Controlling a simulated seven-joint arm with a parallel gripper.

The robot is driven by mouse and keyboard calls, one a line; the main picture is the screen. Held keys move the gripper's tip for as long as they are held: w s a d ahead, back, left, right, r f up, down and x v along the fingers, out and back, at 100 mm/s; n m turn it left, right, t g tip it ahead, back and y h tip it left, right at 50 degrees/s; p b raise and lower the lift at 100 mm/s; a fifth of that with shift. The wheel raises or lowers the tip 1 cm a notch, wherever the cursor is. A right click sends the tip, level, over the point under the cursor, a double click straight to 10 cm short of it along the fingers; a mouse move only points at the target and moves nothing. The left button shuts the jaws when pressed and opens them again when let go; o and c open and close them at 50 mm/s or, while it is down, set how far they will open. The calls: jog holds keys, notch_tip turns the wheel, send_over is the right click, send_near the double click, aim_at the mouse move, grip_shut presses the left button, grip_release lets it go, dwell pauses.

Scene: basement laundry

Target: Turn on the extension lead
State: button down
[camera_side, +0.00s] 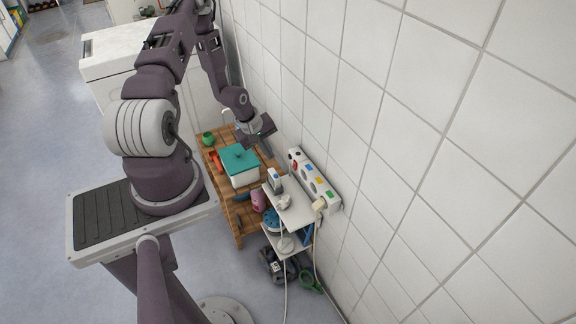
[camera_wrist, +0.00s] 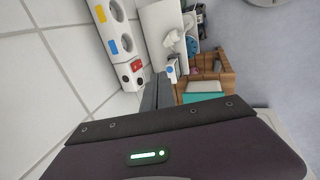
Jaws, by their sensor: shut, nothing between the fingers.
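The extension lead (camera_side: 315,183) is a long white strip on the tiled wall, with round sockets and coloured labels. Its red switch (camera_side: 293,157) is at the end nearer my gripper. In the wrist view the extension lead (camera_wrist: 117,42) runs down from the top, with the red switch (camera_wrist: 137,65) near its lower end beside two dark round spots. My gripper (camera_side: 267,128) is shut and empty, close to the wall and apart from the strip in the side view. In the wrist view its dark fingertips (camera_wrist: 157,77) are together, just right of and below the switch; the depth gap is unclear.
A white shelf (camera_side: 293,208) with small items and a plug with a cable stand beside the strip. Below my gripper, a wooden table (camera_side: 240,217) holds a white box with a teal lid (camera_side: 239,158), a green cup and red items. The wall is close on the right.

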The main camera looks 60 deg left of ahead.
aim_at(295, 165)
jog(key=w+f, duration=0.7)
jog(key=f, duration=0.2)
jog(key=shift+f, duration=0.35)
jog(key=shift+w, duration=0.1)
jog(key=shift+w+f, duration=0.1)
jog(key=shift+w, duration=0.1)
